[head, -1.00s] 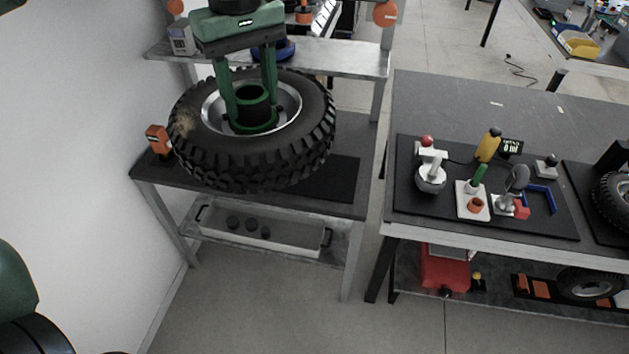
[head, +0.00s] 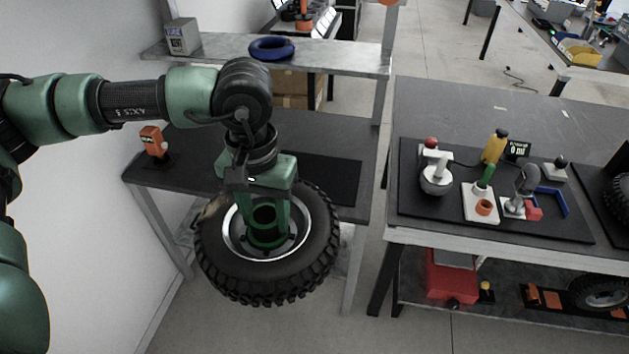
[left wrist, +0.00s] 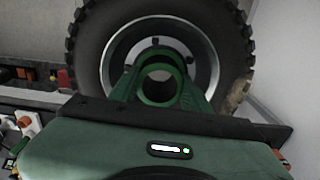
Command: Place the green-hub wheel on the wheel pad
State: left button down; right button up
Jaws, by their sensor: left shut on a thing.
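The green-hub wheel (head: 322,247) is a large black knobby tyre with a silver rim and a green hub. My left gripper (head: 268,232) is shut on its hub and holds it in front of the left bench, its face turned up. The left wrist view also shows the wheel (left wrist: 92,45) and the green fingers (left wrist: 160,90) at the hub. The wheel pad appears to be the dark flat mat (head: 325,178) on the left bench, partly hidden behind my gripper and the wheel. My right gripper is not in view.
An orange device (head: 153,141) stands at the bench's left end. A shelf above holds a grey box (head: 183,37) and a blue ring (head: 271,48). The right bench has a tool mat (head: 410,207) with several small items. Floor is clear between the benches' fronts.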

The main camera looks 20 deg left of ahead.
aim_at(314, 177)
jog(key=i+j+z, duration=0.2)
jog(key=i+j, duration=0.3)
jog(key=i+j+z, duration=0.25)
jog(key=i+j, duration=0.2)
jog(key=j, duration=0.25)
